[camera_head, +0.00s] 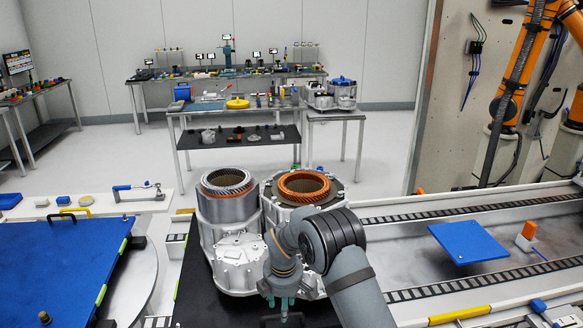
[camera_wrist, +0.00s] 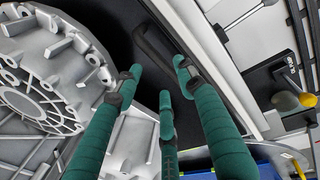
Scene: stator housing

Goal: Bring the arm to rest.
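Two silver stator housings stand upright side by side on a black surface in the head view. The left housing (camera_head: 226,211) has a toothed ring at its open top. The right housing (camera_head: 268,205) has a copper-orange ring at its top, and my arm covers part of its front. My gripper (camera_head: 283,307) hangs low in front of the housings, pointing down. The wrist view shows its three green fingers (camera_wrist: 158,85) spread apart with nothing visibly held. A silver ribbed casting (camera_wrist: 50,80) fills the left of that view, beside the fingers.
A dark handle-like bar (camera_wrist: 155,45) lies just beyond the fingertips. A blue panel (camera_head: 60,272) is at the left, and a conveyor with a blue plate (camera_head: 467,242) is at the right. Workbenches (camera_head: 225,110) stand behind, across open floor.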

